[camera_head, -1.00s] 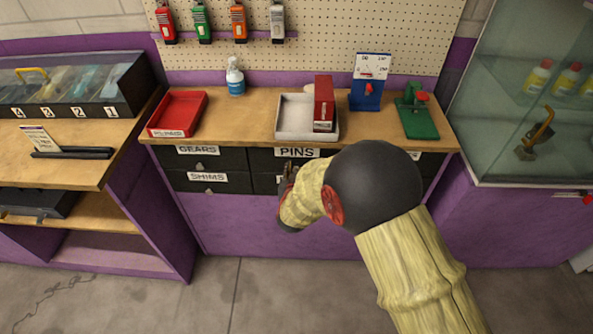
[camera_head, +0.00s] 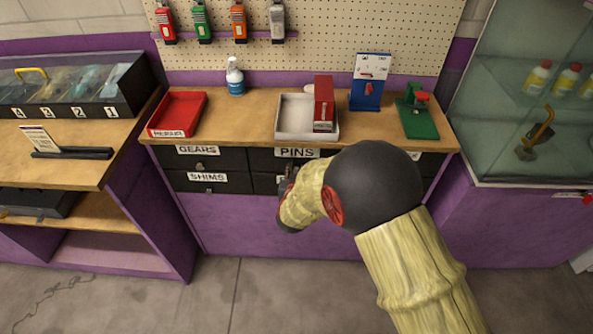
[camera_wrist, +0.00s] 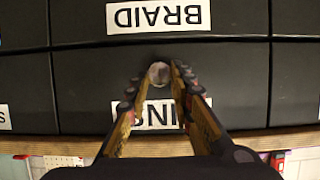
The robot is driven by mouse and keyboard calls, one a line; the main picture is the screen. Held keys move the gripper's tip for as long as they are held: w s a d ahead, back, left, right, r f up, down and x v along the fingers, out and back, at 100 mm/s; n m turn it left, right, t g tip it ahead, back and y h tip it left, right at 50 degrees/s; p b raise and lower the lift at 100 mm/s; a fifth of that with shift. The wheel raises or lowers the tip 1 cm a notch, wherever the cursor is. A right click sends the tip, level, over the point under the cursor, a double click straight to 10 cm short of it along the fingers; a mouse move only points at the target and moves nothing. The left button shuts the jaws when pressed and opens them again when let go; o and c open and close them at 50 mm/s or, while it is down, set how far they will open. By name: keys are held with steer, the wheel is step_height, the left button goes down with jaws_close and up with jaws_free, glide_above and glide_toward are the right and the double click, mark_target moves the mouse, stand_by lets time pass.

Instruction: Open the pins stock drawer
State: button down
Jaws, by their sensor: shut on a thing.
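The pins drawer (camera_head: 262,160) is a black drawer front under the worktop, with a white PINS label. It looks flush with the gears drawer beside it. In the wrist view, the pins drawer (camera_wrist: 90,90) shows upside down, its label partly covered by my fingers. Its round knob (camera_wrist: 158,74) sits between my fingertips. My gripper (camera_wrist: 158,78) is shut on this knob. In the head view, my gripper (camera_head: 288,174) is at the drawer front, largely hidden by my own wrist.
The gears drawer (camera_head: 230,160) and shims drawer (camera_head: 233,186) are to the left; the braid drawer (camera_wrist: 200,55) adjoins the pins drawer. The floor in front is clear.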

steer(key=s+p, duration=0.5)
steer(key=s, duration=1.6)
steer(key=shift+s+a, duration=0.2)
steer(key=shift+a, duration=0.15)
steer(key=c, duration=1.7)
jaws_free()
steer(key=v, duration=1.2)
steer(key=shift+a, duration=0.1)
